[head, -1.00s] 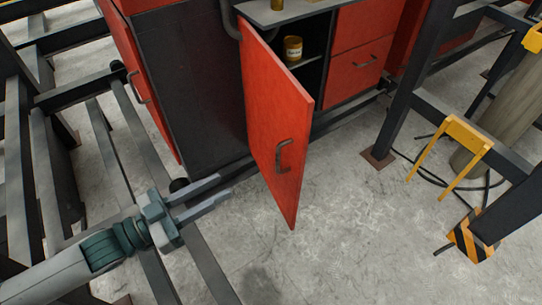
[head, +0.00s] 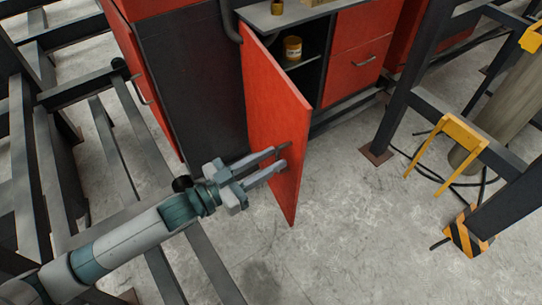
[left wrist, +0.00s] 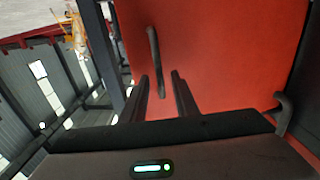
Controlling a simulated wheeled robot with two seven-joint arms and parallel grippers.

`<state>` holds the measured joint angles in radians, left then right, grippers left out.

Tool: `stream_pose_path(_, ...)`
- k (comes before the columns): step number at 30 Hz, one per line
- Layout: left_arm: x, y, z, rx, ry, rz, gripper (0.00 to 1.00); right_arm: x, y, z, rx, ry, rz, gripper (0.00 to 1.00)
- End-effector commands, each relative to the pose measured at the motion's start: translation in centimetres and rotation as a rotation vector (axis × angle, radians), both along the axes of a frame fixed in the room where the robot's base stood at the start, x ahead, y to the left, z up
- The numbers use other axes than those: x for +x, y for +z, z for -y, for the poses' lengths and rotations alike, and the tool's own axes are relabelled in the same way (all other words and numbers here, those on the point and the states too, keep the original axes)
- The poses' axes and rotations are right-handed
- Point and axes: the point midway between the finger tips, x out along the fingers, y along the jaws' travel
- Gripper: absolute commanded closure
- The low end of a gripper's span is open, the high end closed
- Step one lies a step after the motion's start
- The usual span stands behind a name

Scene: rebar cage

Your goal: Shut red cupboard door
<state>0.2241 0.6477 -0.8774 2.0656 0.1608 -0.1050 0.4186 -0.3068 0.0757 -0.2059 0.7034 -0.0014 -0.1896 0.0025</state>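The red cupboard door (head: 267,112) stands wide open, hinged at its left on the dark cupboard (head: 190,75). My left gripper (head: 281,158) is in front of the door's outer face, at the dark door handle, with its fingers apart. In the left wrist view the door (left wrist: 215,50) fills much of the picture. The handle (left wrist: 154,50) rises beyond the fingertips (left wrist: 160,80), nearer the left finger; I cannot tell whether it is touched. My right gripper does not show.
A yellow tin (head: 292,47) sits on the shelf inside the cupboard. Dark steel beams (head: 150,140) lie under my left arm. A dark post (head: 410,85) and a yellow frame (head: 452,140) stand at the right. The floor (head: 320,240) before the door is clear.

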Motion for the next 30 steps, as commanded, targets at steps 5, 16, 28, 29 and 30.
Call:
stream_pose_path(5, 0.41, -0.02, 0.54, 0.001, 0.0, -0.001, 0.73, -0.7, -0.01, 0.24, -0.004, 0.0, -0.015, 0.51)
stream_pose_path(16, 0.41, -0.04, 0.56, 0.001, 0.0, -0.001, 0.99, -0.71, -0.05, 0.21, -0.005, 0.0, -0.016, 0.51)
stream_pose_path(28, 0.48, 0.02, 0.87, -0.001, 0.007, 0.0, 1.0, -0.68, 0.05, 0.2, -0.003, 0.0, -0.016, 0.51)
stream_pose_path(29, 0.51, 0.03, 0.98, -0.002, 0.01, -0.001, 1.0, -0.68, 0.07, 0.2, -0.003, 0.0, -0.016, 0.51)
stream_pose_path(30, 0.56, 0.03, 1.14, -0.003, 0.014, -0.002, 1.0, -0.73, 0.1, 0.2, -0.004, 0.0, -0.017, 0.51)
